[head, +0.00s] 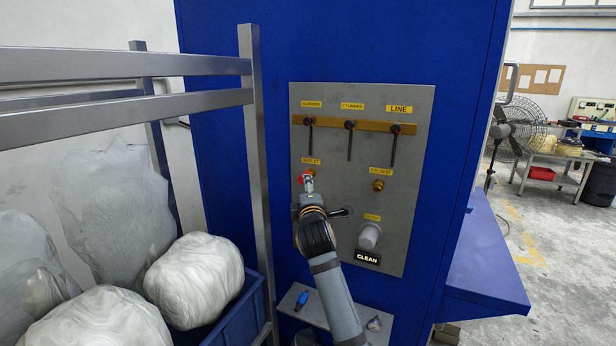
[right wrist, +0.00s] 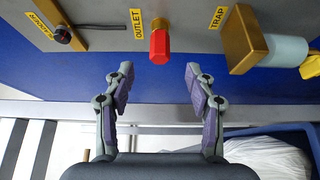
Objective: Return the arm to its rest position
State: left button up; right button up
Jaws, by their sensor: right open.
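My right gripper (head: 307,186) is in front of the grey valve panel (head: 411,190) in the head view, at the panel's left part. In the right wrist view my right gripper (right wrist: 158,75) is open, with nothing between its fingers. A red hexagonal cap on a brass fitting (right wrist: 159,45) lies just beyond the fingertips, beside the OUTLET label (right wrist: 138,24). The red cap also shows in the head view (head: 301,180), partly hidden by the gripper. The fingers look apart from it. My left gripper is not in view.
Three dark levers sit on a brass bar (head: 330,124). A brass fitting (head: 378,185) and a white cup (head: 369,236) are to the gripper's right. A metal rack (head: 259,150) with wrapped bundles (head: 196,280) stands left. A small shelf (head: 290,301) juts out below.

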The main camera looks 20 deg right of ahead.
jog(key=v, duration=0.4)
jog(key=shift+s+a, duration=0.1)
jog(key=shift+s, duration=0.2)
